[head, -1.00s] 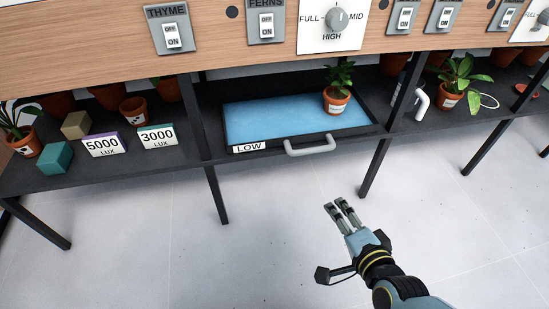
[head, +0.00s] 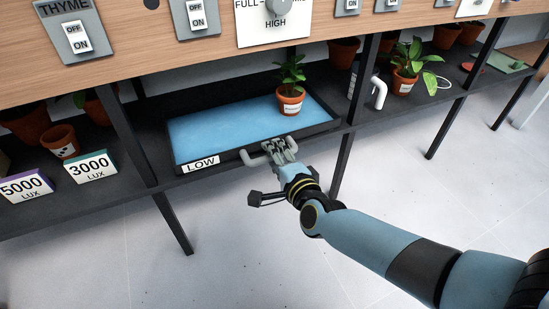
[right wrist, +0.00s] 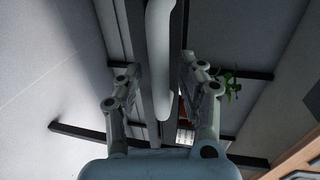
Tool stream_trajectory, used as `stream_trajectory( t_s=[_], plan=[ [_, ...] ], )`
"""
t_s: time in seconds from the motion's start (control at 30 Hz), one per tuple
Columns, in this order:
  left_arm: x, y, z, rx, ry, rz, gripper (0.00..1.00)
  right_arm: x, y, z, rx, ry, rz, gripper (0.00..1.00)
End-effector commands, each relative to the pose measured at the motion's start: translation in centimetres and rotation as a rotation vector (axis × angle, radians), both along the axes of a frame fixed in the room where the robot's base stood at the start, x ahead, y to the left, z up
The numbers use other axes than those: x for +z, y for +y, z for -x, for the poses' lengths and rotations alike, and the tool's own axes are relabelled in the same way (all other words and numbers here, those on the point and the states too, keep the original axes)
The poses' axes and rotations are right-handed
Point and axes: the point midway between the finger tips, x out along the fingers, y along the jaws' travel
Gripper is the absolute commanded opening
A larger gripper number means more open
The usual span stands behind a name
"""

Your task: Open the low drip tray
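The low drip tray (head: 181,167) is a black-rimmed tray on the lower shelf with a blue inside and a white LOW label (head: 201,163). A grey bar handle (head: 252,160) is on its front. My right gripper (head: 281,147) is at the right part of this handle. In the right wrist view, the handle (right wrist: 160,55) runs between the two fingers (right wrist: 162,80), which are spread apart on either side of it with visible gaps. A small potted plant (head: 291,104) stands in the tray's right part. My left gripper is not in view.
Dark shelf legs (head: 172,220) stand left and right of the tray. A white pipe (head: 379,92) and another potted plant (head: 404,82) are to the right. Lux cards (head: 90,166) stand left. The wooden switch panel (head: 130,45) hangs above. The floor in front is clear.

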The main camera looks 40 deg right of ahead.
Motion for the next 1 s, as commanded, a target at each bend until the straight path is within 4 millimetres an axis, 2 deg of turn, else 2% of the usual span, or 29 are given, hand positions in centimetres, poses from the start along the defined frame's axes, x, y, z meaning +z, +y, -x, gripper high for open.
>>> stream_trajectory(
  t_s=[0.27,0.5,0.6,1.0],
  plan=[
    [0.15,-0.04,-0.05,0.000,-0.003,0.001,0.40,-0.04,-0.06,-0.17,0.000,0.001,0.001,0.40],
    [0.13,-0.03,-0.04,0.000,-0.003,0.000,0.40,-0.04,-0.06,-0.16,0.000,0.001,0.001,0.10],
    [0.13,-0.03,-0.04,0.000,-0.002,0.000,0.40,-0.04,-0.06,-0.16,0.000,0.001,0.001,0.00],
    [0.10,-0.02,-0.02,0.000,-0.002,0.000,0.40,-0.06,-0.05,-0.12,0.000,0.001,0.001,0.00]
  ],
)
